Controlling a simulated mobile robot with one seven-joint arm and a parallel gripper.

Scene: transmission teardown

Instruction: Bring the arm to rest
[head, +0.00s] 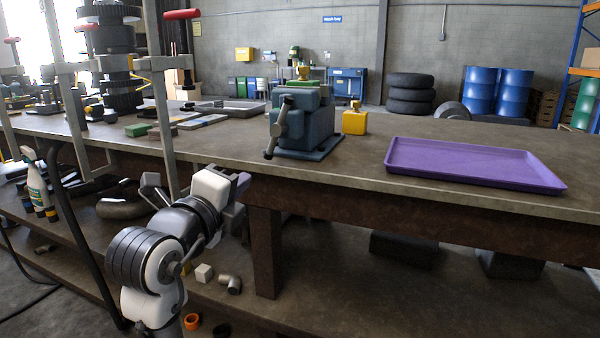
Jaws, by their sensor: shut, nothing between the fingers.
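My arm is folded in front of the workbench (350,192), in the lower left of the head view. My gripper (243,181) is at the arm's upper end, close to the bench's front edge and left of the vise. It is small in the picture, shut, with no object seen in it. The arm looks apart from the bench top, though the exact gap cannot be told.
A blue vise (305,125) stands mid-bench beside a yellow block (354,122). An empty purple tray (470,165) lies at right. A grey metal frame (165,120) rises left of my arm. Bottles (38,185) and loose parts sit on the lower shelf.

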